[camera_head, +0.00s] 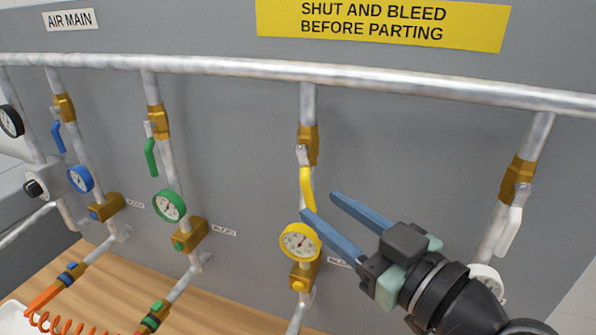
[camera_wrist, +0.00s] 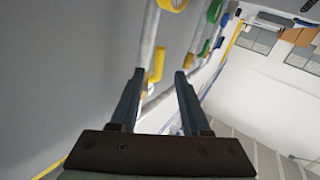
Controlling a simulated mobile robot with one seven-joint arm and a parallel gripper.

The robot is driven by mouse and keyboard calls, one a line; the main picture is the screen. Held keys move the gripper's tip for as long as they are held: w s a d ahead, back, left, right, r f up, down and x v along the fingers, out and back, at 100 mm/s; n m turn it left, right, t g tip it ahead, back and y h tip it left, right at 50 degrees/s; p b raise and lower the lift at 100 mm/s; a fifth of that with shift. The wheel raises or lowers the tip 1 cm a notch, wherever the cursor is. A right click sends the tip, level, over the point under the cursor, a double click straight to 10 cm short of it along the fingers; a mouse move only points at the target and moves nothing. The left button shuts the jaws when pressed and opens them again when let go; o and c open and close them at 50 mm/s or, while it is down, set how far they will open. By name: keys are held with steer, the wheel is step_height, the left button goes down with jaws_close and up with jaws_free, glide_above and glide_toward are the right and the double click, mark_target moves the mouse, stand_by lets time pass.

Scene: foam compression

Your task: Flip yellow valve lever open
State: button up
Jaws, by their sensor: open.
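The yellow valve lever (camera_head: 308,190) hangs downward from a brass valve (camera_head: 307,145) on the third drop pipe in the head view. It points roughly along the pipe, above the yellow-rimmed gauge (camera_head: 300,242). My gripper (camera_head: 318,204) comes from the lower right with its two blue fingers apart and empty. Its fingertips are close to the lever's lower end; contact cannot be told. In the wrist view, a yellow part (camera_wrist: 157,66) shows between and just beyond the open fingertips (camera_wrist: 159,73); whether it is lever or gauge is unclear.
A blue lever (camera_head: 58,137), a green lever (camera_head: 150,157) and a white lever (camera_head: 510,231) hang on neighbouring pipes. A horizontal main pipe (camera_head: 230,68) runs above them along the grey panel. A wooden bench top (camera_head: 225,300) lies below, with coiled hose at the left.

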mark_target(310, 195)
steer(key=p+x, duration=0.3)
steer(key=x, duration=0.4)
steer(key=shift+w+a+r, duration=0.1)
steer(key=shift+w+a, duration=0.05)
steer(key=shift+w, duration=0.1)
steer(key=shift+w+a, duration=0.2)
steer(key=shift+w, duration=0.15)
jaws_close()
stand_by(0.8)
